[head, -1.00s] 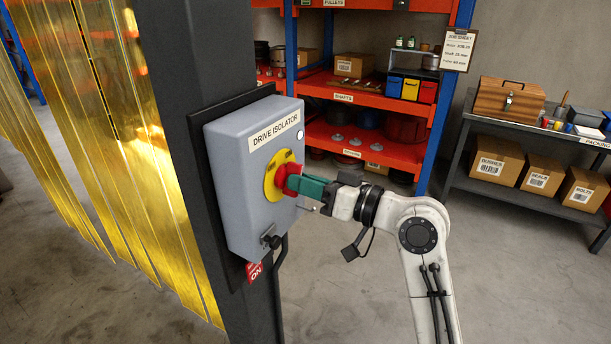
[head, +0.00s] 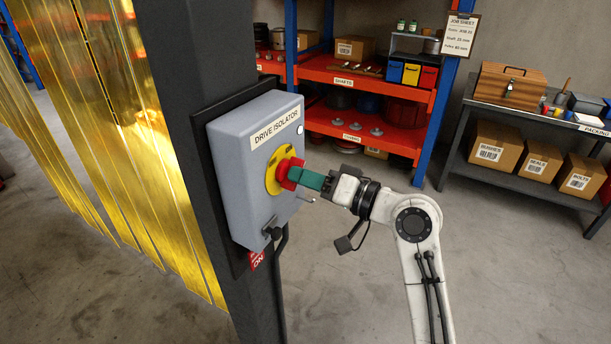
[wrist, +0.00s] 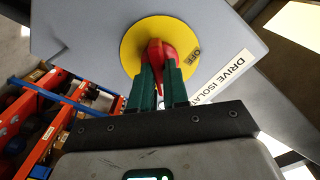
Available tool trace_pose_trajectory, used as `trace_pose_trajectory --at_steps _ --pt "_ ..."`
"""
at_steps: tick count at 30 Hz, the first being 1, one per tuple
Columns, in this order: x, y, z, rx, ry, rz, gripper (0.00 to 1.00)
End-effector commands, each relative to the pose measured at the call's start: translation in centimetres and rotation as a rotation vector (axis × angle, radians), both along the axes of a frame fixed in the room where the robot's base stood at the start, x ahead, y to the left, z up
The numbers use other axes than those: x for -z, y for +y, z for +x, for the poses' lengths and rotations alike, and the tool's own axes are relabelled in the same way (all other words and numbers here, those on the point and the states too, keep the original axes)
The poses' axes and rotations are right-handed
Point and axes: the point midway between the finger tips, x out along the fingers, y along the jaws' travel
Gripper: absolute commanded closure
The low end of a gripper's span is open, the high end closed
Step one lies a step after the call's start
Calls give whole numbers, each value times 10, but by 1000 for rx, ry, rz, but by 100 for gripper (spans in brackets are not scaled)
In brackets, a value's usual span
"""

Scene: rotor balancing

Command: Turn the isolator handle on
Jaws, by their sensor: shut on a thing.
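The drive isolator (head: 240,190) is a grey box on a dark post, left of centre in the head view. Its red handle (head: 291,173) sits on a round yellow plate (head: 272,181). In the wrist view the red handle (wrist: 158,50) stands in front of the yellow plate (wrist: 133,52), which has a black OFF mark (wrist: 194,54) at its right. My gripper (head: 308,179) has green fingers, shut on the handle, one on each side of it in the wrist view (wrist: 160,80). The fingers hide part of the handle.
A red ON tag (head: 257,260) hangs under the box, beside a black cable. Gold strip curtains (head: 120,130) hang at the left. Orange shelves (head: 365,85) and a grey packing bench (head: 530,185) stand behind. The floor between is clear.

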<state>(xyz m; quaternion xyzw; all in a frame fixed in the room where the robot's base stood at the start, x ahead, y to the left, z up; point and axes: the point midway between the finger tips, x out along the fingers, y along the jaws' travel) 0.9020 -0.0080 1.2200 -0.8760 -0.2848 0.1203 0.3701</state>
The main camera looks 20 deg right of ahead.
Motion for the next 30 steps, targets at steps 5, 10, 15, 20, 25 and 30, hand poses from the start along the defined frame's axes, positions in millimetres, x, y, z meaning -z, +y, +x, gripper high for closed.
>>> trace_pose_trajectory --at_steps 5,10,15,20,25,30 --pt "2 0 0 -1 6 3 100" --pt "2 0 0 1 6 2 78" --pt "1 0 0 0 3 2 61" --pt "1 0 0 1 2 1 60" --pt "1 -3 -3 1 1 1 60" --pt "4 -17 -21 5 1 2 60"
